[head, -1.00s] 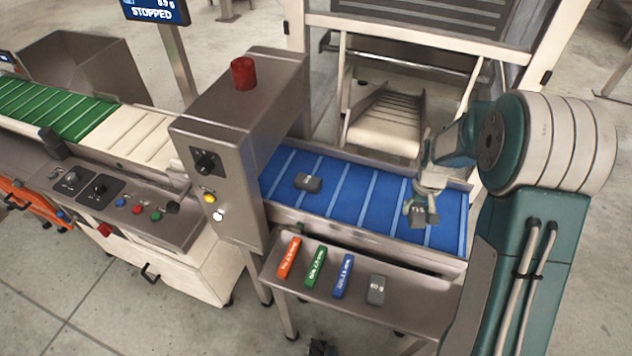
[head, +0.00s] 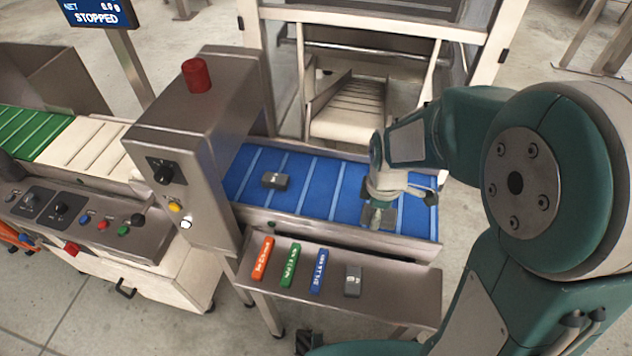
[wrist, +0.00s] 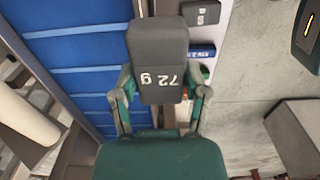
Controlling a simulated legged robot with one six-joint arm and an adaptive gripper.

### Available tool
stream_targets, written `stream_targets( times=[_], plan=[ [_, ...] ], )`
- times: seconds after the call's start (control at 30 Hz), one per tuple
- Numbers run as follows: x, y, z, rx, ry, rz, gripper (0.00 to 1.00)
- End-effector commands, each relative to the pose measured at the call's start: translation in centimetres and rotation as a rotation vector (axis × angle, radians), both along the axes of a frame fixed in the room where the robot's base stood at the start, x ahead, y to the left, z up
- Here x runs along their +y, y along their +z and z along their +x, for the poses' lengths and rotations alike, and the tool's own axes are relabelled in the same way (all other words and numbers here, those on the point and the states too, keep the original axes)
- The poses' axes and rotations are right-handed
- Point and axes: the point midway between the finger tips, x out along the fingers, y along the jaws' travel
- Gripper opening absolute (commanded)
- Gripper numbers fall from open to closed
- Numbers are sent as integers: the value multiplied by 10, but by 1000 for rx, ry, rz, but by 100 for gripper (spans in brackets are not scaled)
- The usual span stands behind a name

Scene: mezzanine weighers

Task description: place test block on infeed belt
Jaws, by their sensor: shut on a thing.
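A dark grey test block marked "72 g" (wrist: 158,60) is between the two fingers of my gripper (wrist: 161,98) in the wrist view. In the head view my gripper (head: 382,205) holds the block (head: 379,217) over the right part of the blue infeed belt (head: 316,186). I cannot tell whether the block touches the belt. Another grey block (head: 275,181) lies on the left part of the belt, near the steel housing.
A steel shelf (head: 400,286) in front of the belt holds an orange bar (head: 263,258), a green bar (head: 290,265), a blue bar (head: 318,271) and a grey block (head: 353,281). A steel housing with a red beacon (head: 196,75) stands left. The display (head: 100,13) reads "STOPPED".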

Motion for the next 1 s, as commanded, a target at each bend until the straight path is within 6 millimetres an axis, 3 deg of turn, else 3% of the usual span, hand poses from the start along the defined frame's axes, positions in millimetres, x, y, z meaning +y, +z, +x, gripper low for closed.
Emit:
stream_targets(
  times=[0.17, 0.6, 0.83, 1.0],
  plan=[
    [-3, -5, 9, 2, -2, -1, 10],
    [-29, -45, 91, 2, -6, 0, 10],
    [-36, -82, 118, 2, -3, 0, 10],
    [-39, -93, 129, -1, -4, 0, 10]
  ],
)
